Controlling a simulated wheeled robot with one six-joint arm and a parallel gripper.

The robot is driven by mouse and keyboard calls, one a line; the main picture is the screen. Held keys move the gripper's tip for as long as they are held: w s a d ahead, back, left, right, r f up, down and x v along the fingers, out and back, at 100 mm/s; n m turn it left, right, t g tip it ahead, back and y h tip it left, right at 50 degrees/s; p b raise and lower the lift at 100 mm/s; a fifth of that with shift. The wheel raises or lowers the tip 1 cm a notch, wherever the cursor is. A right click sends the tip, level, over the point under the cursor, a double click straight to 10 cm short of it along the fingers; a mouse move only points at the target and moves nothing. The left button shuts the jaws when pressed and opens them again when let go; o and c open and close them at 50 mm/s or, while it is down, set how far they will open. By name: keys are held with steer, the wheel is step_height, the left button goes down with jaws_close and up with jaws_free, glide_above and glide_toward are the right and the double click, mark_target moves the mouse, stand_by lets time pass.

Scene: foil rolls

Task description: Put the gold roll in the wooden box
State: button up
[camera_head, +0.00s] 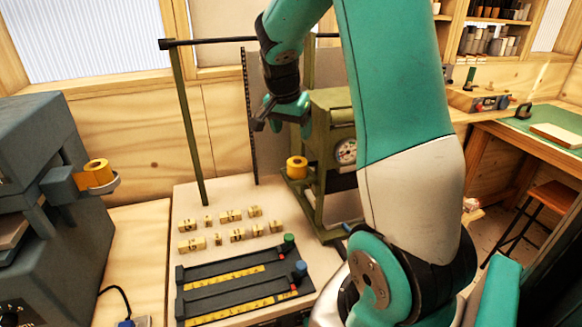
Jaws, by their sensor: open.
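Two gold-coloured rolls are in view, and I cannot tell which one the task means. One gold roll (97,172) sits in a ring-shaped holder on the grey machine at the left. The other gold roll (297,167) is at the front of the green machine in the middle. My gripper (266,122) is open and looks empty. In the picture it is above and slightly left of the middle roll, apart from it. A low wooden box-like thing (475,101) stands on the far bench at the right; I cannot tell if it is the wooden box.
The green machine (328,120) has a round dial. A green-topped desk (530,135) and a stool (552,195) are at the right. My arm hides much of the middle right.

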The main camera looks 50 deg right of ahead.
mark_target(297, 161)
steer(key=p+x, duration=0.1)
steer(key=x, duration=0.6)
steer(key=shift+d+f+p, duration=0.1)
steer(key=shift+f+p, duration=0.25)
steer(key=shift+p, duration=0.05)
steer(key=shift+p+x, duration=1.3)
steer(key=shift+x, duration=1.55)
steer(key=shift+w+d, duration=0.15)
steer(key=c, duration=0.8)
steer(key=shift+r, duration=0.1)
step_height(297, 161, up, 20)
steer(key=b, duration=0.4)
